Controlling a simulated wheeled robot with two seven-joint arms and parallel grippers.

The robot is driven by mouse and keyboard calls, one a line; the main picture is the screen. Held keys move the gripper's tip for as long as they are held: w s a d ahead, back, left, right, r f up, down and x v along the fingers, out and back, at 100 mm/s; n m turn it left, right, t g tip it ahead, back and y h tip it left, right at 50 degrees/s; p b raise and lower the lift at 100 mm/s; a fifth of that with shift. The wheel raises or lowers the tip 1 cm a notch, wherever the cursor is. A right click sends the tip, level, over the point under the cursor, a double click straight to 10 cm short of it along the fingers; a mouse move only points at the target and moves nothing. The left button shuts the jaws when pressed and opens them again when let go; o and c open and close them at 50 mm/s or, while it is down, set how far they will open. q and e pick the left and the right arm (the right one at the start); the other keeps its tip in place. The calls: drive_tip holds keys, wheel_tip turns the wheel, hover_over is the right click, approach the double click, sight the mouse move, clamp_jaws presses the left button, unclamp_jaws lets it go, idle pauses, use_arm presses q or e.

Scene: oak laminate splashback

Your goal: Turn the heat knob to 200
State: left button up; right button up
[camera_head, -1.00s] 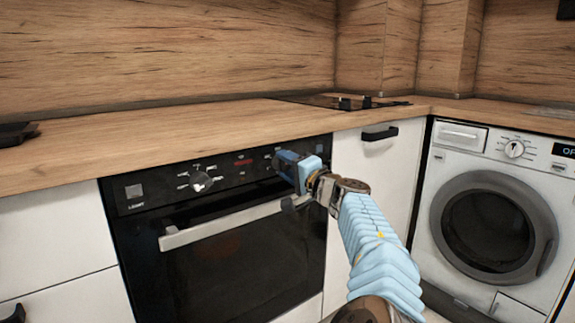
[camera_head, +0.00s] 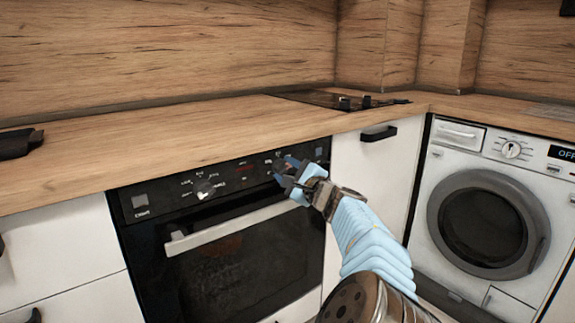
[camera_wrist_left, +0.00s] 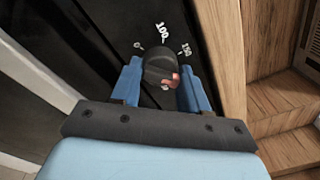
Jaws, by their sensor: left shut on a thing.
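The heat knob (camera_wrist_left: 160,63) is a black round knob on the oven's control panel. In the left wrist view it sits between the two blue fingers of my left gripper (camera_wrist_left: 165,88), which is shut on it. The printed marks 100 and 150 show around it, with a small round mark at its left. A reddish patch shows at the knob's lower right; its exact reading is unclear. In the head view the left gripper (camera_head: 285,174) is at the right part of the oven panel and hides the knob. My right gripper is not in view.
A second oven knob (camera_head: 206,188) and a red display (camera_head: 244,169) lie left of my gripper. The oven handle (camera_head: 228,229) runs just below. A wooden worktop (camera_head: 180,135) is above, and a washing machine (camera_head: 488,215) stands at the right.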

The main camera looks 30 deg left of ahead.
use_arm(q)
drive_tip(key=shift+f+m+p, duration=0.15)
drive_tip(key=shift+m+p, duration=0.2)
drive_tip(key=shift+m, duration=0.15)
drive_tip(key=o, duration=1)
drive_tip(key=shift+d, duration=0.1)
drive_tip(key=v, duration=1.3)
drive_tip(key=shift+s+d, duration=0.2)
drive_tip(key=shift+d, duration=0.1)
